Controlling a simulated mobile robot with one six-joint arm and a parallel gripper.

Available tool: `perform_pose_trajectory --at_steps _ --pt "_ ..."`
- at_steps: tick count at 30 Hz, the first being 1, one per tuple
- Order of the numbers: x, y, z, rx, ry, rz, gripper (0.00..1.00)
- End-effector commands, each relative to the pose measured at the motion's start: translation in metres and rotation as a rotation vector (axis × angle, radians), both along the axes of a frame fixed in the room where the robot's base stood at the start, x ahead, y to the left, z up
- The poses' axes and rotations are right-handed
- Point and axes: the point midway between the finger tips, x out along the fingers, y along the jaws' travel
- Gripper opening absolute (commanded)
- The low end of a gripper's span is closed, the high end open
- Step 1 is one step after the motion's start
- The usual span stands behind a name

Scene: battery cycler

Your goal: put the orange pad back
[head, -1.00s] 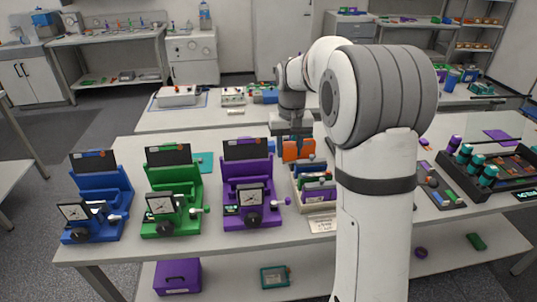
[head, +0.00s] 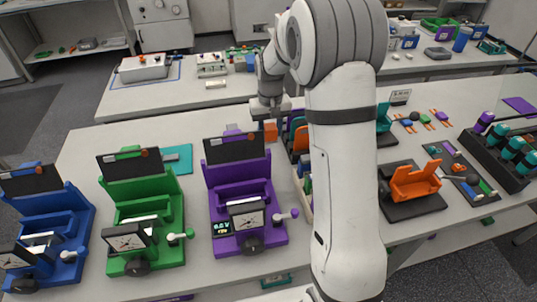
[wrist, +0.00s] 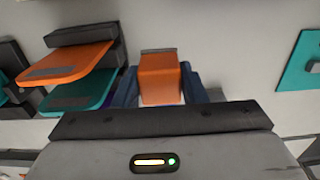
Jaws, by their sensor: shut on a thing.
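My gripper (head: 266,119) is shut on the orange pad (head: 271,130). In the wrist view the pad (wrist: 160,80) shows as an orange block with a grey strip along its far edge, between the two blue fingers of my gripper (wrist: 160,92). In the head view it is behind the purple device, just left of a row of upright orange and teal pieces (head: 298,128). In the wrist view another orange pad (wrist: 70,62) and a teal pad (wrist: 88,92) sit left of my gripper, one above the other, at a dark holder. I cannot tell whether the held pad touches anything.
Purple (head: 235,190), green (head: 140,205) and blue (head: 45,225) devices stand along the front. An orange cradle (head: 415,182) on a dark base is to the right. A teal mat (head: 176,160) lies behind the green device. My arm hides part of the table's middle.

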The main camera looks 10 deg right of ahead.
Motion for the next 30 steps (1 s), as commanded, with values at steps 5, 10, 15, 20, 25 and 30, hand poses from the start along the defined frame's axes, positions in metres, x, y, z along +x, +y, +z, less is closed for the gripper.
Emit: perform_pose_trajectory --at_steps 5,10,15,20,25,30 --pt "-0.001 0.000 -0.034 0.000 0.006 0.001 0.17" --pt "0.000 0.000 -0.052 0.000 0.002 -0.001 0.17" --pt "-0.001 -0.001 -0.068 0.000 0.004 -0.003 0.17" --pt "-0.001 -0.002 -0.088 0.000 0.003 -0.004 0.17" --pt "0.000 -0.002 -0.090 0.000 0.000 -0.004 0.17" --pt "0.000 -0.002 -0.094 0.000 0.001 -0.005 0.17"
